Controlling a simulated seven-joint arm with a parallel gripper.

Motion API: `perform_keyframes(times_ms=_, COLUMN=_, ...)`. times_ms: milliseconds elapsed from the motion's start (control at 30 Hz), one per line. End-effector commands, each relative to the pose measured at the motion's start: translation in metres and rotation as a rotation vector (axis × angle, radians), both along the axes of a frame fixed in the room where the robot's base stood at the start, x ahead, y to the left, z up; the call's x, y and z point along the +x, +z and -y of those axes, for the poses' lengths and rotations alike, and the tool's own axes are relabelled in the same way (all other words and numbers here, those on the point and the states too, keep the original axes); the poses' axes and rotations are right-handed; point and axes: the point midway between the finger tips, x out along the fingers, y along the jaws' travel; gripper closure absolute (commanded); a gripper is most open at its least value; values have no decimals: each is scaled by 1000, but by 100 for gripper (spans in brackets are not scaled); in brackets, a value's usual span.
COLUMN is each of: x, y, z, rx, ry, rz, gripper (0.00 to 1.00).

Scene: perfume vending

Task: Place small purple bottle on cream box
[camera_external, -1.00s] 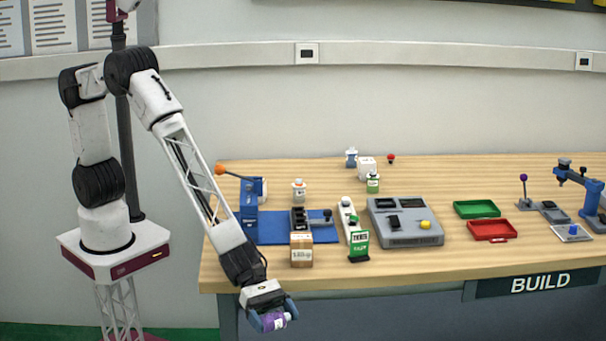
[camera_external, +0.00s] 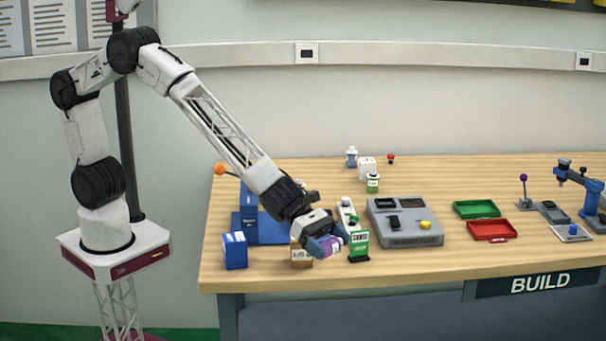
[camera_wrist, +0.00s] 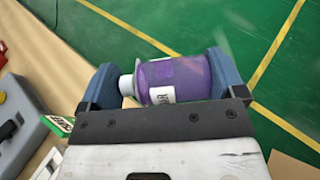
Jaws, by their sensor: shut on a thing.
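The small purple bottle (camera_external: 331,246) is in my gripper (camera_external: 326,244), above the front part of the table. In the wrist view the bottle (camera_wrist: 178,80) lies sideways between the two blue fingers of my gripper (camera_wrist: 163,80), its white cap to the left and a white label on its side. The fingers are shut on its two ends.
A green-and-white sign (camera_external: 358,244) stands just right of my gripper. A blue box (camera_external: 235,251) is to the left. A grey console (camera_external: 405,222), a green tray (camera_external: 477,209) and a red tray (camera_external: 492,230) are further right. The table front is clear there.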

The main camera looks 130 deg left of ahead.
Motion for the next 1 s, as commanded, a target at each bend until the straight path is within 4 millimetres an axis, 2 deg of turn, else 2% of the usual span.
perform_keyframes(times_ms=33, x=-6, y=1, z=-17, rx=1, ry=15, rz=1, gripper=35)
perform_keyframes(times_ms=200, x=-27, y=1, z=-61, rx=1, ry=57, rz=1, gripper=35)
perform_keyframes(times_ms=567, x=-72, y=1, z=-143, rx=1, ry=137, rz=2, gripper=35)
perform_keyframes(times_ms=1000, x=-148, y=0, z=-241, rx=0, ry=246, rz=1, gripper=35)
